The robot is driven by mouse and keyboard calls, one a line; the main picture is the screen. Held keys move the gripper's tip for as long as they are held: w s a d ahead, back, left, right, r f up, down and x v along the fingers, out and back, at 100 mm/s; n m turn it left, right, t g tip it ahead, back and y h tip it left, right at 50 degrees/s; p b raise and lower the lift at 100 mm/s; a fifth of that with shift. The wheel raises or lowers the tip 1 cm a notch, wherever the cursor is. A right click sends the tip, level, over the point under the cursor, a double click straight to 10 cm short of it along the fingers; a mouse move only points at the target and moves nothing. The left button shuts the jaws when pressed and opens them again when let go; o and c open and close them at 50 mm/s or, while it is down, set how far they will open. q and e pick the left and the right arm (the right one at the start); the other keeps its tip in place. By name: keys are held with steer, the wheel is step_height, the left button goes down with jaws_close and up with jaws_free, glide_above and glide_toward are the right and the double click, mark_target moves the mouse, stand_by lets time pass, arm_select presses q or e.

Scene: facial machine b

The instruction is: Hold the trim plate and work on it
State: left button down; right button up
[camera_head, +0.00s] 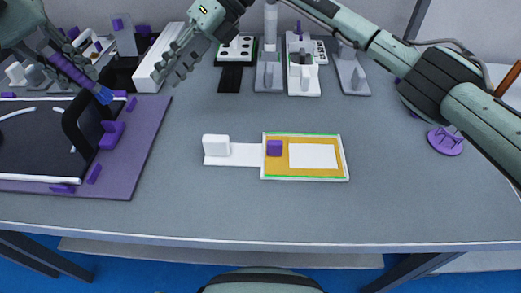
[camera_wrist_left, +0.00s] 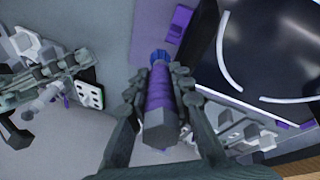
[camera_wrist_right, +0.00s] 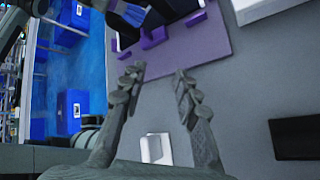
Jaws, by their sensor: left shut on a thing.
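My left gripper (camera_head: 60,62) is shut on a purple tool (camera_head: 72,71) with a blue tip, which slants down and right. The tool also shows lengthwise in the left wrist view (camera_wrist_left: 160,103). Its tip appears over a black curved part (camera_head: 83,120) at the right edge of a dark panel (camera_head: 35,140) with white strips. The panel lies on a purple base (camera_head: 135,165); I cannot tell whether it is the trim plate. Whether the tip touches anything is unclear. My right gripper (camera_head: 172,66) is open and empty above the table, right of the tool.
A white and orange plate (camera_head: 340,165) with a purple block (camera_head: 274,148) lies mid-table, joined to a white block (camera_head: 216,145). Several grey and white fixtures (camera_head: 303,75) line the back. A purple disc (camera_head: 445,141) lies right. The front right table is clear.

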mark_target(216, 137)
steer(key=s+f+n+h, duration=0.1)
steer(key=s+h, duration=0.1)
steer(key=s+f+n+h, duration=0.1)
steer(key=s+n+h, duration=0.1)
steer(key=s+h, duration=0.1)
steer(key=s+a+f+n+h, duration=0.1)
steer(key=s+h, duration=0.1)
steer(key=s, duration=0.1)
steer(key=shift+s, duration=0.25)
steer(key=d+h, duration=0.1)
steer(key=s+d+n+t+h, duration=0.1)
steer(key=h, duration=0.1)
steer(key=shift+s+f+n+t+h, duration=0.3)
steer(key=d+t+h, duration=0.1)
steer(key=d+h, duration=0.1)
steer(key=d+r+n+t+h, duration=0.1)
steer(key=d+t+h, duration=0.1)
steer(key=d+h, duration=0.1)
steer(key=shift+r, duration=0.15)
steer(key=shift+x, duration=3.85)
jaws_close()
